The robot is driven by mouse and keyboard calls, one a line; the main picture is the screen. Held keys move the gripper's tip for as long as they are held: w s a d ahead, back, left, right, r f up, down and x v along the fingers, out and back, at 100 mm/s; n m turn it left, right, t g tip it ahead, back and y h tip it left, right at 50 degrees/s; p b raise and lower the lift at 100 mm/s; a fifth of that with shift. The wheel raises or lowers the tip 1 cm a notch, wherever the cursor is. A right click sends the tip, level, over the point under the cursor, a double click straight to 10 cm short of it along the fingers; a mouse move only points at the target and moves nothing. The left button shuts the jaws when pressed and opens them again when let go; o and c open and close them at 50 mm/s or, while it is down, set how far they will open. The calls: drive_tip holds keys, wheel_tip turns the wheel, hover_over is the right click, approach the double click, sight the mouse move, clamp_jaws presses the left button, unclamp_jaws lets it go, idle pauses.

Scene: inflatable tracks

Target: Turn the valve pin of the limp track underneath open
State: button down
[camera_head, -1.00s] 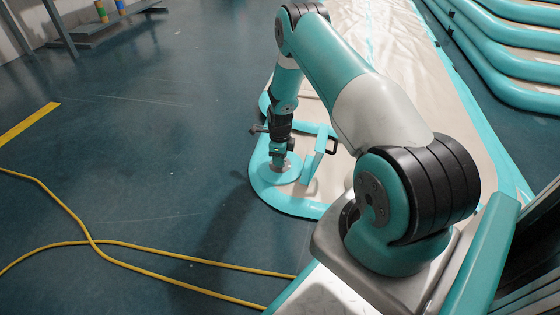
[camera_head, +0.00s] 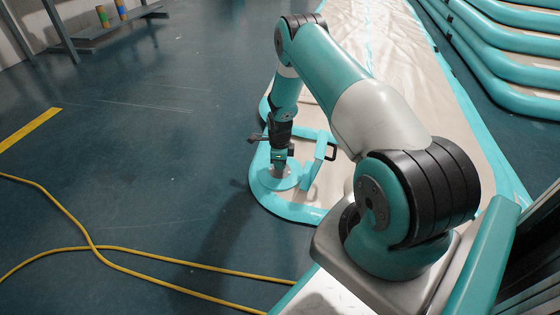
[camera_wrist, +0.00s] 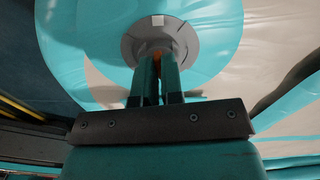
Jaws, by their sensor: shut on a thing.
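The limp track (camera_head: 290,211) is a long beige mat with a teal tube edge, lying on the floor below my arm. On its near end a round teal patch (camera_wrist: 215,45) carries a grey valve collar (camera_wrist: 183,40) with a white mark at its far side. My gripper (camera_head: 279,172) points down at this valve; it also shows in the wrist view (camera_wrist: 156,75). Its fingers are shut on the orange valve pin (camera_wrist: 156,62) in the middle of the collar. The fingers hide most of the pin, so I cannot tell its angle.
A teal bracket with a black handle (camera_head: 331,151) stands on the track just right of my gripper. Stacked teal and beige tracks (camera_head: 500,55) lie at the right. A yellow cable (camera_head: 150,257) crosses the floor at the left, where the floor is otherwise mostly clear.

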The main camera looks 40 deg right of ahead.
drive_tip(key=n+p, duration=0.2)
drive_tip(key=n, duration=0.1)
drive_tip(key=shift+r+n, duration=0.15)
drive_tip(key=shift+n, duration=0.15)
drive_tip(key=n+p, duration=0.2)
drive_tip(key=n, duration=0.2)
drive_tip(key=shift+n+p, duration=0.3)
drive_tip(key=shift+p, duration=0.05)
drive_tip(key=n+p, duration=0.1)
drive_tip(key=n, duration=0.3)
drive_tip(key=shift+n+p, duration=0.55)
drive_tip(key=shift+n, duration=1.55)
drive_tip(key=c, duration=1.3)
unclamp_jaws()
drive_tip(key=shift+o, duration=0.2)
wheel_tip(320, 180, up, 17)
drive_tip(key=p, duration=0.9)
drive_tip(key=shift+w+r, duration=0.1)
